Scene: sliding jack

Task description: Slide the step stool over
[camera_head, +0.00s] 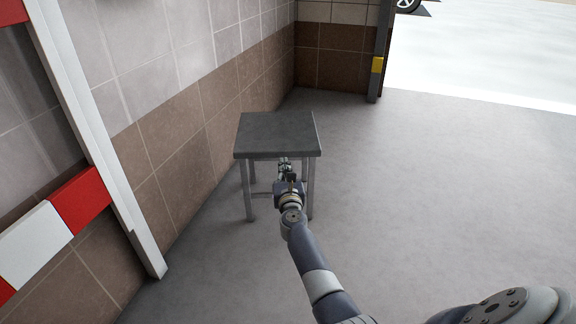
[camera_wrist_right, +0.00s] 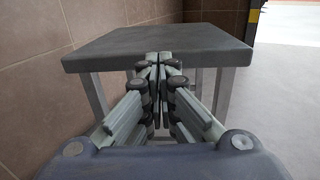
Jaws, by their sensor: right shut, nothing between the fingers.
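The step stool (camera_head: 277,134) is a grey, square-topped stool with straight metal legs. It stands upright on the floor beside the tiled wall. My right gripper (camera_head: 285,162) is at the near side of the stool, by the front edge of its top. In the right wrist view the stool top (camera_wrist_right: 158,42) fills the upper middle. The right gripper's fingers (camera_wrist_right: 158,62) are shut together with nothing between them, and the tips overlap the front edge in the picture. I cannot tell whether they touch it. My left gripper is not in view.
The tiled wall (camera_head: 175,150) runs close along the stool's left side. A white frame with a red and white bar (camera_head: 80,200) stands at the left. A post with a yellow band (camera_head: 377,65) is at the back. The floor (camera_head: 440,180) to the right is clear.

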